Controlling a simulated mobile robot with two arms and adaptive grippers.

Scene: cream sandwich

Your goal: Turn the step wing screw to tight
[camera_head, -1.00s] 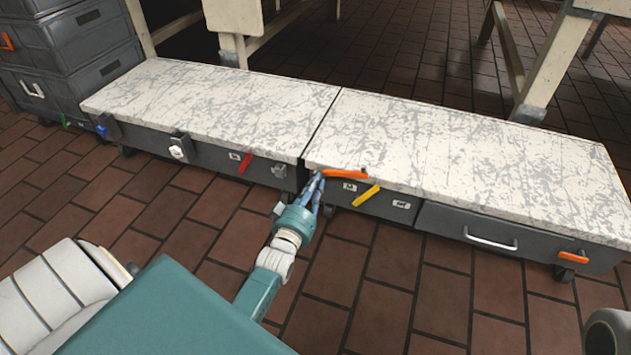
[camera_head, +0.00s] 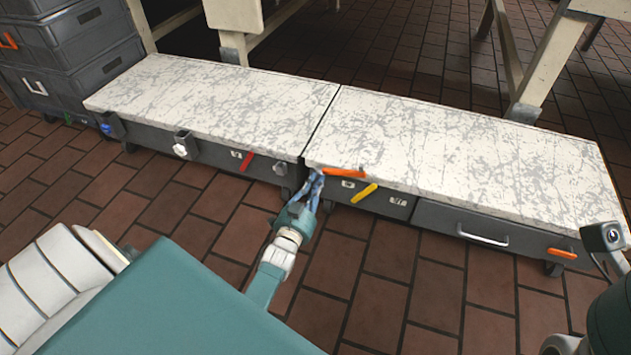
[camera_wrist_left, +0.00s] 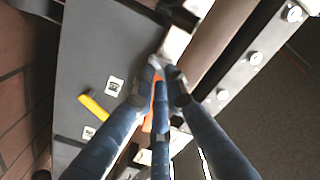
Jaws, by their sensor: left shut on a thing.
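The step is two low grey units with scuffed white tops (camera_head: 420,140), set end to end. An orange wing-like lever (camera_head: 345,173), apparently the wing screw, sits on the front face just right of the seam, tilted slightly down to the right. My left gripper (camera_head: 317,181) is at its left end with its blue fingers closed together. In the left wrist view the gripper (camera_wrist_left: 157,68) fingers converge, and the orange lever (camera_wrist_left: 147,124) shows partly between and behind them. The exact contact is hidden by the fingers. My right gripper's fingers are out of view.
A red lever (camera_head: 246,161) and a yellow lever (camera_head: 364,193) sit on the front faces nearby. A drawer handle (camera_head: 482,236) and another orange piece (camera_head: 562,253) are further right. Grey crates (camera_head: 65,60) stand at the back left. Brick floor in front is open.

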